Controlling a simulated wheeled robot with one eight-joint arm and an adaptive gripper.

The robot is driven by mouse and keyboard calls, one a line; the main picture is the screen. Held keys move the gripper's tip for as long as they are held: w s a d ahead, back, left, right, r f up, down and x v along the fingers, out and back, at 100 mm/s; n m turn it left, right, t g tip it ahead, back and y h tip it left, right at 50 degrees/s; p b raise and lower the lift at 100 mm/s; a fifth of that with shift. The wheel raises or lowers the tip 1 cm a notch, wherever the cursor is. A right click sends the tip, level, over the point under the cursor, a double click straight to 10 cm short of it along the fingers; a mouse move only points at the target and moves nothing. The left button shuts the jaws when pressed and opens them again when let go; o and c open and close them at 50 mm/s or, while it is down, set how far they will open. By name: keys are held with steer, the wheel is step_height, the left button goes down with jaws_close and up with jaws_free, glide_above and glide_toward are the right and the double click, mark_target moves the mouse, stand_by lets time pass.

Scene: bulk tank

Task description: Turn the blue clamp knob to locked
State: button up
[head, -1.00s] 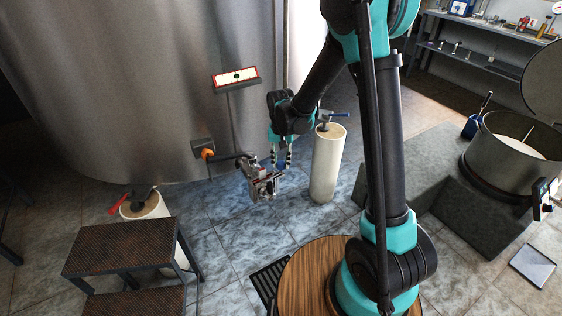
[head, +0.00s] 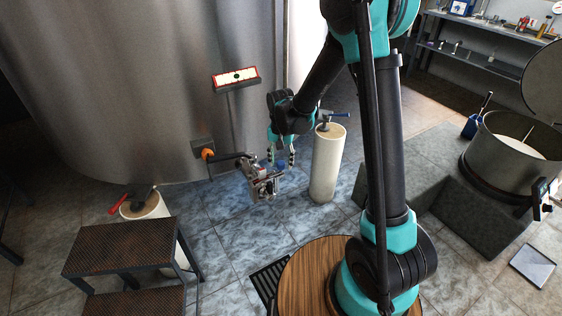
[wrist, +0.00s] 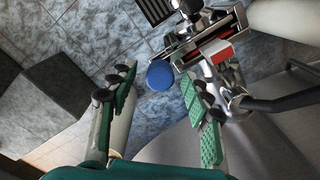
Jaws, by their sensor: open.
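The blue clamp knob (wrist: 160,75) is a round blue cap on the metal valve assembly (wrist: 212,50). In the wrist view it appears in the gap between my open fingers (wrist: 160,86), nearer the right finger's tip. I cannot tell whether either finger touches it. In the head view the knob is a small blue patch (head: 280,165) at the assembly's upper right. The metal assembly (head: 261,184) sits at the end of a dark pipe from the tank.
The steel tank (head: 130,90) fills the back left, with an orange fitting (head: 208,154) on its outlet. A pale cylinder (head: 327,165) with a blue-handled fitting stands just right of my gripper. Brown steps (head: 120,247) stand at front left.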

mark_target(282, 163)
step_height(282, 163, up, 12)
stand_by(0.6)
steer(key=shift+d, duration=0.1)
steer(key=s+d+f+n+t, duration=0.1)
steer(key=s+d+f+t, duration=0.1)
steer(key=s+d, duration=0.7)
steer(key=s+d+f+n+t, duration=0.1)
steer(key=s+d+f+t, duration=0.1)
steer(key=s+d, duration=0.7)
steer(key=d+f, duration=0.1)
steer(key=d, duration=0.4)
steer(key=shift+s+d+f, duration=0.15)
steer(key=shift+s+f, duration=0.2)
steer(key=shift+f, duration=0.05)
